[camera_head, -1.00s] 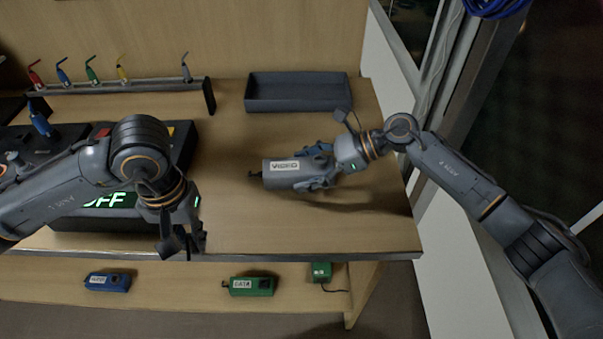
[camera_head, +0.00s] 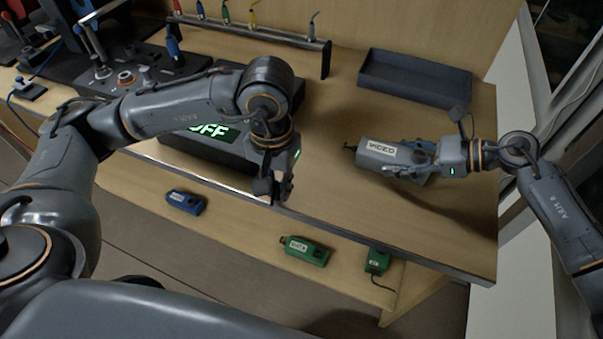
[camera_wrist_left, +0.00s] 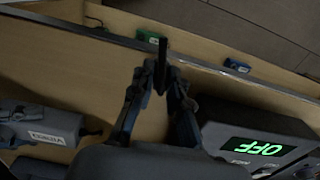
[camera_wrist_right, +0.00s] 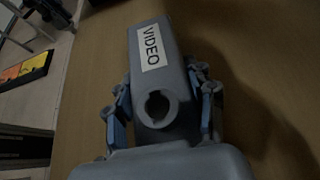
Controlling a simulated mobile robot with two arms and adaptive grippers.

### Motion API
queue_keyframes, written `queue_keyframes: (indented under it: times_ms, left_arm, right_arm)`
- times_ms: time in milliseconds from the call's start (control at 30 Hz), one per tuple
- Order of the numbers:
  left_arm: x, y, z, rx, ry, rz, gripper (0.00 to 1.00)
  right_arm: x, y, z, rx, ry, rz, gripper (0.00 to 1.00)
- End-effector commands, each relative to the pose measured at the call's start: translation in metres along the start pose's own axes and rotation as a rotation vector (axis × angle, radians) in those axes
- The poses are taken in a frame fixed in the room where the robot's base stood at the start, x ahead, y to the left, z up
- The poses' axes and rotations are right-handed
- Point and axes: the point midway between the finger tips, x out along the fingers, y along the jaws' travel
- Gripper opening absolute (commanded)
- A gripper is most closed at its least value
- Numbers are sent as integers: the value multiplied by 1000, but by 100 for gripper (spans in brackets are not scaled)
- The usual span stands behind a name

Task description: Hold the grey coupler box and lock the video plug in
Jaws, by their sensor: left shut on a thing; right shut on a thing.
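The grey coupler box (camera_head: 380,152), labelled VIDEO, is on or just above the table at the right. My right gripper (camera_head: 425,158) is shut on its right end. In the right wrist view the fingers grip both sides of the box (camera_wrist_right: 178,75), and a round keyed socket (camera_wrist_right: 158,107) shows in its near face. My left gripper (camera_head: 265,190) is over the table's front edge, left of and apart from the box. It is shut on a slim dark piece (camera_wrist_left: 162,52) that stands out past its fingertips; I cannot tell whether this is the video plug.
A console with a green OFF display (camera_head: 208,131) stands just left of my left gripper. An empty dark tray (camera_head: 415,80) and a rack of coloured-handled pieces (camera_head: 285,37) are at the back. Blue (camera_head: 186,202) and green (camera_head: 304,250) boxes lie on the lower shelf.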

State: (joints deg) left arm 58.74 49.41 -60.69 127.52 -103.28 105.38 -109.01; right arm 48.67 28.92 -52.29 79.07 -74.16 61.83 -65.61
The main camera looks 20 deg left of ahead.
Motion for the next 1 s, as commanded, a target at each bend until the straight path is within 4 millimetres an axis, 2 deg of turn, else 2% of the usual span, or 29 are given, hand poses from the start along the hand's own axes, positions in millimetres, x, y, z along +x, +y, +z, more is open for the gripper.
queue_keyframes:
  times_ms: [167,400,600,800,1000]
  left_arm:
    - [-10,29,-38,25,4,3,0]
    - [-40,96,-107,96,7,0,0]
    - [-73,155,-148,160,7,0,0]
    - [-103,203,-170,206,5,-2,0]
    - [-119,226,-177,230,2,-1,0]
  right_arm:
    - [0,0,0,1,0,1,37]
    - [0,0,0,1,1,1,37]
    - [0,0,-1,1,1,0,37]
    - [0,0,-1,1,2,0,37]
    - [0,0,-1,2,2,0,37]
